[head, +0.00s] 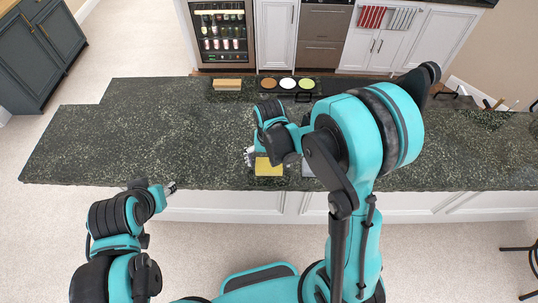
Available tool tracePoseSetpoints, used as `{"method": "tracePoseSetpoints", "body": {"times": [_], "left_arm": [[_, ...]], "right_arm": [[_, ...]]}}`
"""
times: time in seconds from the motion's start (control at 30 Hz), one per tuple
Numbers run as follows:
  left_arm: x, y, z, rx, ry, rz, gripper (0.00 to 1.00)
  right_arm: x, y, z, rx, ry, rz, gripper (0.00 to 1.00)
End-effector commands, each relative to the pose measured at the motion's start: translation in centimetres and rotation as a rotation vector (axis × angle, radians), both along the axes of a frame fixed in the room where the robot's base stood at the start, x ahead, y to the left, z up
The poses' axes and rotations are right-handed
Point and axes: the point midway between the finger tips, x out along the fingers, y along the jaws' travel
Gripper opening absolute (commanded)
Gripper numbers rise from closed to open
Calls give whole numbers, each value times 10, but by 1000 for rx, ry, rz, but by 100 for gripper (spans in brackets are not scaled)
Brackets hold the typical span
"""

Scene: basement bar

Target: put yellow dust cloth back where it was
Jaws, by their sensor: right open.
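The yellow dust cloth (268,167) lies flat on the dark granite counter near its front edge. My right gripper (250,156) is open at the cloth's left upper side, partly hidden by my own wrist. I cannot tell whether its fingers touch the cloth. My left gripper (171,187) is away to the left, in front of the counter's front edge; its fingers are too small to read.
A grey piece (308,170) lies right of the cloth, partly hidden by my arm. Brown, white and green discs (287,83) and a wooden block (227,84) stand at the counter's back edge. The counter's (130,135) left part is clear.

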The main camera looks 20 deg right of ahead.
Motion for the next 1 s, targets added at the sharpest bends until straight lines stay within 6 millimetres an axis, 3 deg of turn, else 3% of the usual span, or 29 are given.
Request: {"method": "tracePoseSetpoints", "body": {"times": [0.4,0.7,0.83,1.0], "left_arm": [[0,0,9,0,0,0,40],[0,0,11,0,0,0,40],[0,0,11,0,0,0,40],[0,0,11,0,0,0,40]], "right_arm": [[0,0,86,0,0,0,100],[-2,-1,120,1,-11,4,100],[-15,-8,136,6,-78,32,100],[-46,-23,162,2,-254,110,100]]}}
